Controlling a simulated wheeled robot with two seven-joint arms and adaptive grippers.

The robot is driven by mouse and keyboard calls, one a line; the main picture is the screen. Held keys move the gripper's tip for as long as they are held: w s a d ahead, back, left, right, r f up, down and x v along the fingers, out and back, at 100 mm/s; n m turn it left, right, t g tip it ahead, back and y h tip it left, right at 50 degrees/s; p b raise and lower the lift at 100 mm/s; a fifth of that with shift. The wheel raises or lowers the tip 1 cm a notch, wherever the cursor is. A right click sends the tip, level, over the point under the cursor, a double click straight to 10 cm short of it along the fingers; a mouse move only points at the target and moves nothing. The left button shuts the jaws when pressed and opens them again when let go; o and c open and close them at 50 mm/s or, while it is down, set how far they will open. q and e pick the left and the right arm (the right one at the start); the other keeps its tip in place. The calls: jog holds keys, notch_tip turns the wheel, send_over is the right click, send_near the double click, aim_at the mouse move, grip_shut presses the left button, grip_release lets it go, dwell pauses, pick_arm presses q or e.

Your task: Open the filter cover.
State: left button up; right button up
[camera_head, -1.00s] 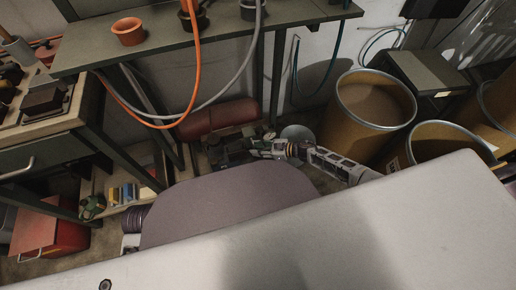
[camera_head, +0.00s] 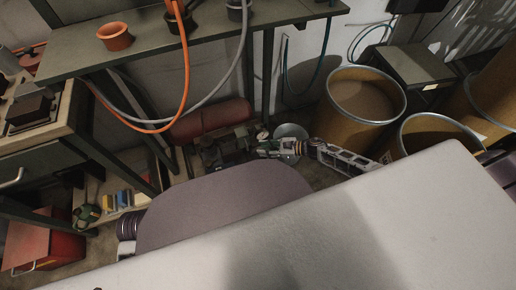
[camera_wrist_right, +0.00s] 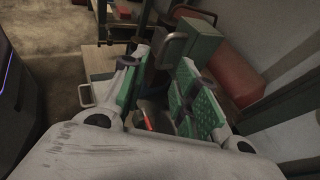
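A dark green machine (camera_head: 228,147) stands on the floor in front of a red tank (camera_head: 212,121) in the head view. No part there can be clearly told as the filter cover. In the right wrist view the tank (camera_wrist_right: 236,75) lies beside a green box (camera_wrist_right: 203,42) with a grey piece on its side. My right gripper (camera_head: 262,147) is just right of the machine; contact cannot be told. Its green-padded fingers (camera_wrist_right: 160,90) are spread apart in the wrist view, with a small orange-red piece (camera_wrist_right: 148,119) visible between them. My left gripper is not in view.
A bench (camera_head: 200,40) with hanging orange and grey hoses overhangs the tank. Brown drums (camera_head: 365,100) and a metal bucket (camera_head: 290,131) stand to the right. A red box (camera_head: 42,243) sits at lower left. My pale body hides the foreground.

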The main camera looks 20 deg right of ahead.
jog(key=shift+v, duration=2.75)
